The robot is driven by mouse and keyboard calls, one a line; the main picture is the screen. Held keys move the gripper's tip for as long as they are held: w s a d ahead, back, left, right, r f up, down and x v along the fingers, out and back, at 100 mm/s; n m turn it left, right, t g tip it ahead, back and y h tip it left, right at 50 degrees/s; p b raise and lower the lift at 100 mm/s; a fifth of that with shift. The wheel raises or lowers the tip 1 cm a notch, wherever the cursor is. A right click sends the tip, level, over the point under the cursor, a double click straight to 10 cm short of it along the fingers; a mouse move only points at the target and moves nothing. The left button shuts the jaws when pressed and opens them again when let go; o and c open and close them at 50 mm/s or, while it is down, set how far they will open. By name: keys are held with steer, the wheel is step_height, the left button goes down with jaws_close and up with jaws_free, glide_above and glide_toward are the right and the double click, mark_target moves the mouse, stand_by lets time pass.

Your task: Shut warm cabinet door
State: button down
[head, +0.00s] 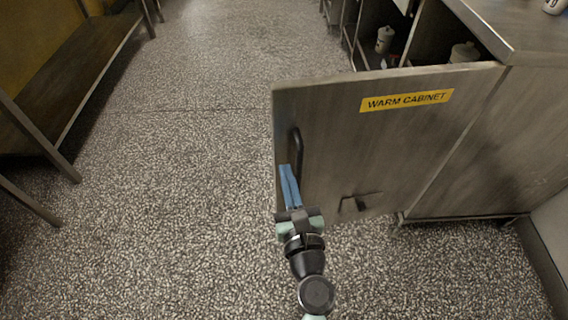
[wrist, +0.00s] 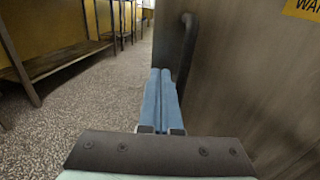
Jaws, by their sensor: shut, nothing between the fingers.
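The warm cabinet door (head: 335,135) stands wide open, swung out from the steel cabinet (head: 500,145) on the right. It is a grey metal panel with a yellow "WARM CABINET" label (head: 407,100) and a dark bar handle (head: 296,150) near its free edge. My gripper (head: 290,172) has its blue fingers together and empty, in front of the door's face just below the handle. In the wrist view the fingertips (wrist: 161,75) are close to the door's free edge, beside the handle (wrist: 187,50). I cannot tell whether they touch the door.
A white container (head: 384,40) and another (head: 464,52) sit inside the open cabinet behind the door. A small dark latch (head: 360,205) shows low on the door. A metal shelf table (head: 75,75) stands at the left. The speckled floor (head: 180,190) between is clear.

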mark_target(281, 154)
steer(key=shift+w+a, duration=0.15)
steer(key=shift+w, duration=0.6)
steer(key=shift+w+a, duration=0.1)
steer(key=shift+w, duration=0.6)
steer(key=shift+w, duration=0.1)
